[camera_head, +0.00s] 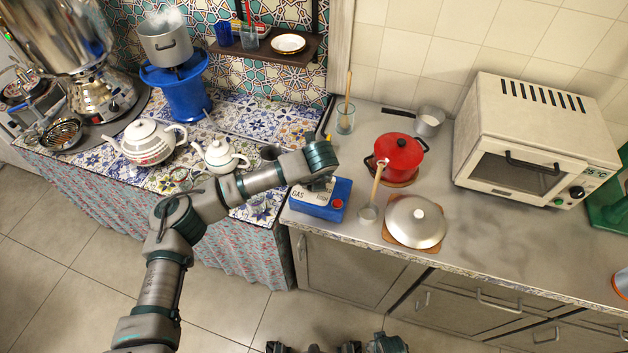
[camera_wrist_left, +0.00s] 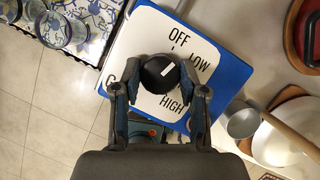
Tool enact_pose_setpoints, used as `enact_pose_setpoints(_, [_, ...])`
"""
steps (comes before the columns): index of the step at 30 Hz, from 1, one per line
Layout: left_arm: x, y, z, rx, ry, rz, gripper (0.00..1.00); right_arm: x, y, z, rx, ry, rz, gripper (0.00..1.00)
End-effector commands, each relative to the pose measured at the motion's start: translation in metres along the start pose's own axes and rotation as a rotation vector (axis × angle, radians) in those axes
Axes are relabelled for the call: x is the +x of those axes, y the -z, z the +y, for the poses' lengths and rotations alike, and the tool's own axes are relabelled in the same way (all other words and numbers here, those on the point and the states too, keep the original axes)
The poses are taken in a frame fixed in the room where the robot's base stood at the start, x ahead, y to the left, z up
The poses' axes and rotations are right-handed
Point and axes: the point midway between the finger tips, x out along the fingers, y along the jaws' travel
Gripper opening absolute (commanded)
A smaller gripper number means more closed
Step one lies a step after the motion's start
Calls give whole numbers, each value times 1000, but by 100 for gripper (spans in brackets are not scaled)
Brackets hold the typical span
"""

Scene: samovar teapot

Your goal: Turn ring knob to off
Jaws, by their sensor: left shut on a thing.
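A blue gas box (camera_head: 337,190) with a white panel and a red round part stands at the left front of the grey counter. In the left wrist view, its white panel (camera_wrist_left: 150,30) carries the words OFF, LOW and HIGH around a black round knob (camera_wrist_left: 158,72). The knob's white mark points to the upper right, roughly between OFF and LOW. My left gripper (camera_wrist_left: 158,90) is shut on the knob, with one finger on each side. In the head view the left gripper (camera_head: 318,184) is over the box and hides the knob.
A white oven (camera_head: 530,140) is farther right. Teapots (camera_head: 148,142) stand on the tiled counter, near my left arm. The front right counter is clear.

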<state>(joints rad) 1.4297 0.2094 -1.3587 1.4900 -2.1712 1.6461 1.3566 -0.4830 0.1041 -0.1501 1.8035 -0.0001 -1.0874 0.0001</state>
Motion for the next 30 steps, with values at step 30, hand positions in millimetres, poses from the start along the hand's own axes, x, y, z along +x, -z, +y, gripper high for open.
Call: enact_pose_setpoints(30, [3,4,-3,-302,-128,10,7,-3,6,2,0,-3,11,42])
